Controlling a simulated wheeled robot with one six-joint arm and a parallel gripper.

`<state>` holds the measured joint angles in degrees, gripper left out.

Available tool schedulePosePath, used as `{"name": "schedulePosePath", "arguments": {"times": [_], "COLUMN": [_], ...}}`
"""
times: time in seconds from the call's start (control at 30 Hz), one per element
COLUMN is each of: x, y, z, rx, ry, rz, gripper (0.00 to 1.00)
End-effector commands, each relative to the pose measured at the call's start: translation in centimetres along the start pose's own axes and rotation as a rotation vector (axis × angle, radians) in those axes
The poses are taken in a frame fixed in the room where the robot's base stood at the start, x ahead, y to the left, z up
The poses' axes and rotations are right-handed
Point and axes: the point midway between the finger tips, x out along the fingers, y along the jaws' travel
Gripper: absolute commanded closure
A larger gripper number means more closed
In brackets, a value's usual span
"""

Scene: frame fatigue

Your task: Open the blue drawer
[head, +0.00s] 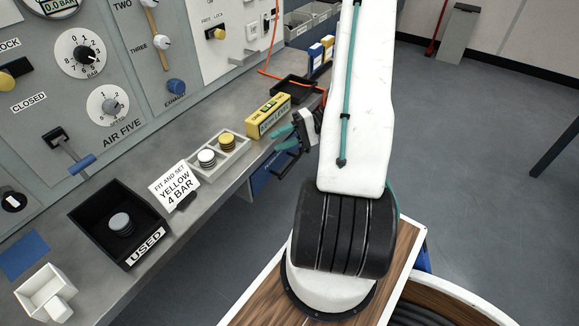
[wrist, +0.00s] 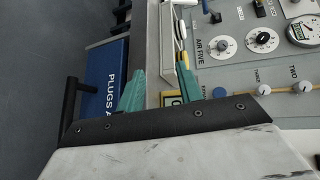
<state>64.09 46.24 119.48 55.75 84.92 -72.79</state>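The blue drawer (head: 264,178) is under the front edge of the bench, partly hidden by my gripper and arm, and looks shut. In the wrist view its blue front (wrist: 105,75) carries white lettering starting "PLUGS", and a black bar handle (wrist: 70,105) stands off it. My gripper (head: 284,139) has teal fingers and is near the bench edge, just above the drawer. In the wrist view the fingers (wrist: 160,88) are spread apart with nothing between them. The handle is to the left of both fingers, apart from them.
The grey bench top (head: 215,190) is above the drawer. It holds a yellow box (head: 268,115), a tray of discs (head: 220,155), a sign (head: 175,187) and a black "USED" bin (head: 90,215). A gauge panel (head: 110,65) stands behind. The floor at right is largely clear.

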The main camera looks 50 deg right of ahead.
Motion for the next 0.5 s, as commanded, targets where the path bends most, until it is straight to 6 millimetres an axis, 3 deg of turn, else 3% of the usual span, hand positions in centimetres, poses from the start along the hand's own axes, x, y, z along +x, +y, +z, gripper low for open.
{"name": "schedulePosePath", "arguments": {"times": [0.03, 0.2, 0.33, 0.5], "x": [-1.2, -4.4, -5.7, -6.3], "y": [2.8, 10.3, 14.2, 16.6], "z": [-0.1, -0.2, 0.3, 0.7], "rx": [0.012, -0.003, -0.014, -0.024], "ry": [0.073, 0.311, 0.442, 0.526], "rz": [-0.052, -0.175, -0.221, -0.243], "gripper": [0.64, 0.64, 0.64, 0.64]}}
